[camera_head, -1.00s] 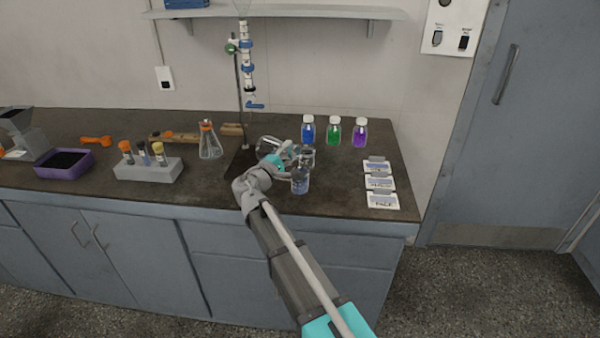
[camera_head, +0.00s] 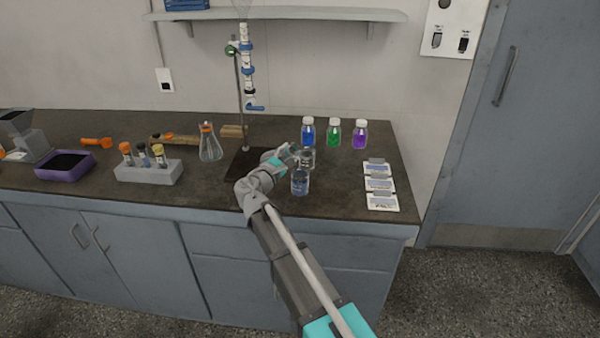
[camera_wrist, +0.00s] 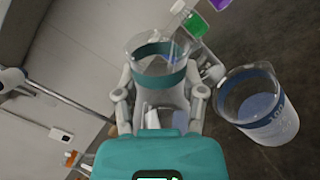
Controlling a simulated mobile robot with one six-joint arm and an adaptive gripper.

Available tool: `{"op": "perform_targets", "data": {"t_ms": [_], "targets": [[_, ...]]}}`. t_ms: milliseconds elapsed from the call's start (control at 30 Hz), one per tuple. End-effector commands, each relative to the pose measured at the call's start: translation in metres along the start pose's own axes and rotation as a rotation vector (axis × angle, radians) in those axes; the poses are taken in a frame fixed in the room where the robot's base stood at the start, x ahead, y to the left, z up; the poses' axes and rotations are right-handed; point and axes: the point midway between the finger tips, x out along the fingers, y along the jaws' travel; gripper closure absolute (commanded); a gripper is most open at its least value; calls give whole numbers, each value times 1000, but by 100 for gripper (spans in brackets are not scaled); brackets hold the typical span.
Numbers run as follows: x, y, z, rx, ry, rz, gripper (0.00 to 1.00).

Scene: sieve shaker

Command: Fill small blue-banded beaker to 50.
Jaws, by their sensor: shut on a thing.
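My gripper (camera_wrist: 160,104) is shut on a clear glass beaker with a teal band (camera_wrist: 158,70). The held beaker's open rim points away from the palm, and its lower part is partly hidden by the fingers. A clear beaker with blue band markings (camera_wrist: 268,112) is to the right in the wrist view, apart from the gripper, with bluish liquid visible inside. In the head view, my gripper (camera_head: 287,158) is above the bench, and the held glass is hard to make out. One clear vessel with blue marks (camera_head: 300,182) stands in front of it; another (camera_head: 307,159) stands just behind.
Blue (camera_head: 308,132), green (camera_head: 334,132) and purple (camera_head: 360,134) bottles stand behind. Label cards (camera_head: 380,184) lie at right. A burette stand (camera_head: 240,95), flask (camera_head: 209,145), tube rack (camera_head: 148,172) and purple tray (camera_head: 65,165) are to the left.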

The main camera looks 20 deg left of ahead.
Motion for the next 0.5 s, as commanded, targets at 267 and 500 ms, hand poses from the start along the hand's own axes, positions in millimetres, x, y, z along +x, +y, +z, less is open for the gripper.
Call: {"op": "perform_targets", "data": {"t_ms": [267,500], "targets": [[1,8,3,-145,19,1,100],[2,17,-3,-270,36,1,100]]}}
